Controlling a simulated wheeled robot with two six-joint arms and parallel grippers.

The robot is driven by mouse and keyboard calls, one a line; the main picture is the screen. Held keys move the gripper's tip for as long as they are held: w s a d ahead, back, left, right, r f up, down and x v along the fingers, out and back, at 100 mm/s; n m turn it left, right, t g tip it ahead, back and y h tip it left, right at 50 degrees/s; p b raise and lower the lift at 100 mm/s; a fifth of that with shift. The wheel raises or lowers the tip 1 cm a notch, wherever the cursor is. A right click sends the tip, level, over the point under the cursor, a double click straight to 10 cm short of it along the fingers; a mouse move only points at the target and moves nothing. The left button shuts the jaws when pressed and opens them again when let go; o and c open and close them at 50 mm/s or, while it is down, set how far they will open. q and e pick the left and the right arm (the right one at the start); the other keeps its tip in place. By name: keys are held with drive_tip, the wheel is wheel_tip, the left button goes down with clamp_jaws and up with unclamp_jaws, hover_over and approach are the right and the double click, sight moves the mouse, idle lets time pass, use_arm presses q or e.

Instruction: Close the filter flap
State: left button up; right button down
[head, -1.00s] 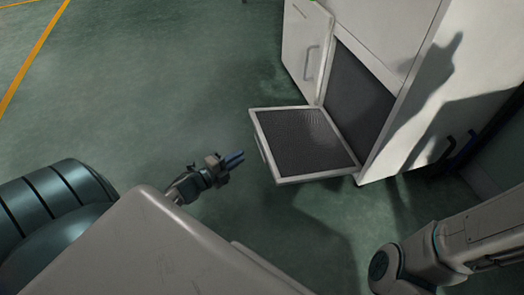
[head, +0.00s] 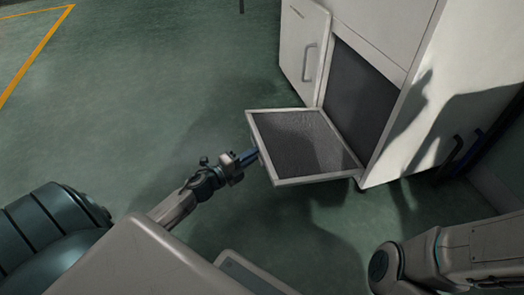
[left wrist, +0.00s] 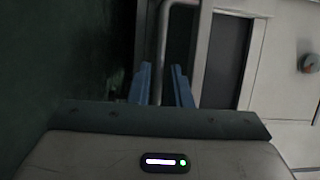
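The filter flap (head: 300,143), a pale frame with a dark mesh panel, stands swung out from the dark opening (head: 357,100) in the white cabinet. My left gripper (head: 250,155) is at the flap's outer left edge, its blue fingertips at or very near that edge. In the left wrist view, the flap's metal handle (left wrist: 161,45) runs down between the two blue fingers (left wrist: 162,75). The fingers are apart, with gaps to the bar, so the gripper looks open around it. My right gripper is not in view.
The white cabinet (head: 415,20) fills the upper right. A white door with a handle (head: 303,50) stands beside the opening. Dark handles (head: 450,155) show at the far right. Green floor (head: 170,80) left of the flap is clear, with a yellow line (head: 40,50) beyond.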

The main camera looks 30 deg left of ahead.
use_arm(q)
drive_tip(key=shift+x, duration=2.25)
clamp_jaws()
